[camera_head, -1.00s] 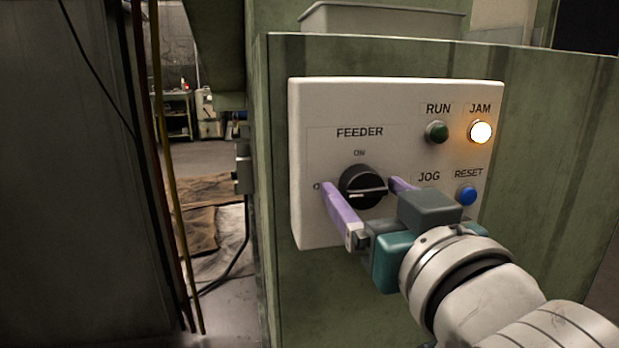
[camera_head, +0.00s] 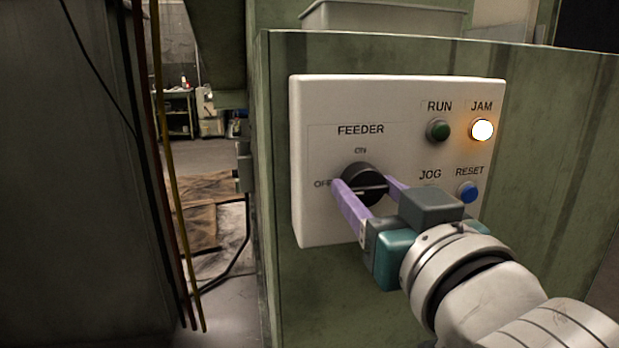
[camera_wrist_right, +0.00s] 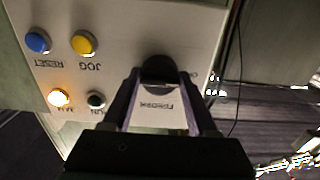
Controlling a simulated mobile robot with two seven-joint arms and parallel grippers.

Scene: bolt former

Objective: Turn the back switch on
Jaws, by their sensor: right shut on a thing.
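The back switch is the black rotary FEEDER knob (camera_head: 362,182) on a white control panel (camera_head: 320,110), with ON printed above it and OFF to its left. Its pale pointer line lies roughly horizontal, toward OFF. My right gripper (camera_head: 367,190) has its two purple fingers on either side of the knob, shut on it. In the right wrist view the knob (camera_wrist_right: 158,70) sits between the fingertips of the gripper (camera_wrist_right: 158,84). The fingers hide part of the knob's rim. My left gripper is not in view.
The panel carries a dark green RUN button (camera_head: 438,130), a lit JAM lamp (camera_head: 481,130) and a blue RESET button (camera_head: 468,191). A yellow JOG button (camera_wrist_right: 84,43) shows in the wrist view. A green cabinet (camera_head: 560,130) bears the panel. A grey bin (camera_head: 385,20) stands on top.

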